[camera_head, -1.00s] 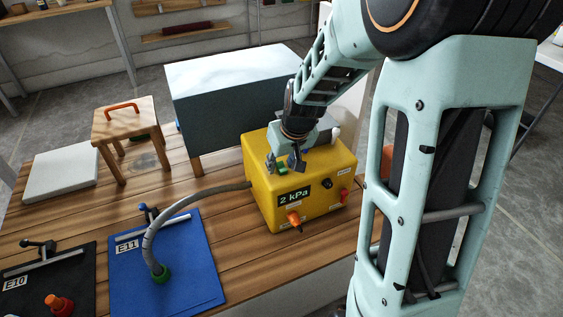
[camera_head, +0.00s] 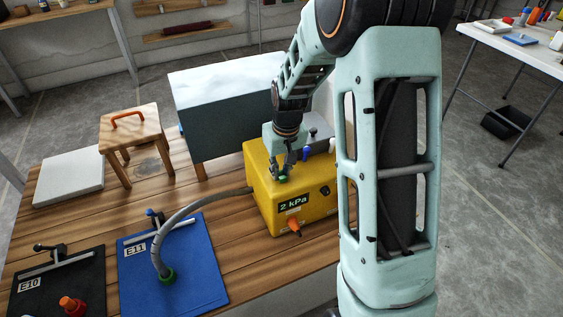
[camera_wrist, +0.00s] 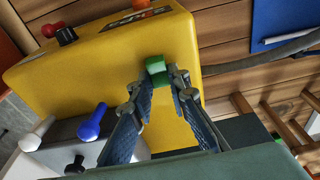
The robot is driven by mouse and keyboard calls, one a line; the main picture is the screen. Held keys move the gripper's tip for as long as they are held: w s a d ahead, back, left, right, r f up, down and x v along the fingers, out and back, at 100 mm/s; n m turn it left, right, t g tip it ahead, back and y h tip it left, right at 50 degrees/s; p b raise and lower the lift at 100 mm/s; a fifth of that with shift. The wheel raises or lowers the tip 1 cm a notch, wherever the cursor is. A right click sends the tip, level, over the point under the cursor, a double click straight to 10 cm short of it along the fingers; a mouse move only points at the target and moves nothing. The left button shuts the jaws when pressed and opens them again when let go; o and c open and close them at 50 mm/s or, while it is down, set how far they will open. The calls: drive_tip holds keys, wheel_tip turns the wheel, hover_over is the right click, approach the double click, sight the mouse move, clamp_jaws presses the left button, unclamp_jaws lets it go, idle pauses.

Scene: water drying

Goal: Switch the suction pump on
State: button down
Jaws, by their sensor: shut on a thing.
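The suction pump is a yellow box (camera_head: 318,203) on the wooden bench, and its display (camera_head: 293,203) reads 2 kPa. A small green control (camera_head: 283,179) sits on its top near the left edge. In the wrist view the green control (camera_wrist: 157,65) lies between my fingertips. My gripper (camera_head: 282,171) comes down from above and is shut on the green control; the wrist view shows my gripper's (camera_wrist: 160,80) two fingers close against it. An orange knob (camera_head: 294,226) and a black knob (camera_head: 325,190) are on the pump's front. My arm hides the pump's right end.
A grey hose (camera_head: 186,207) runs from the pump to a green fitting (camera_head: 168,275) on the blue E11 mat (camera_head: 205,262). A large grey box (camera_head: 220,125) stands behind. A stool (camera_head: 130,125) is further left.

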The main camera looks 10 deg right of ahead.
sight(280, 172)
drive_tip(key=shift+w+a+r+g+p, duration=0.1)
drive_tip(key=shift+w+r+g+p, duration=0.15)
drive_tip(key=shift+g+p, duration=0.4)
drive_tip(key=shift+w+f+g+p, duration=0.1)
drive_tip(key=shift+f+g+p, duration=0.15)
drive_tip(key=shift+p, duration=0.45)
drive_tip(key=c, duration=1.8)
unclamp_jaws()
drive_tip(key=shift+c, duration=0.2)
wheel_tip(280, 172, up, 12)
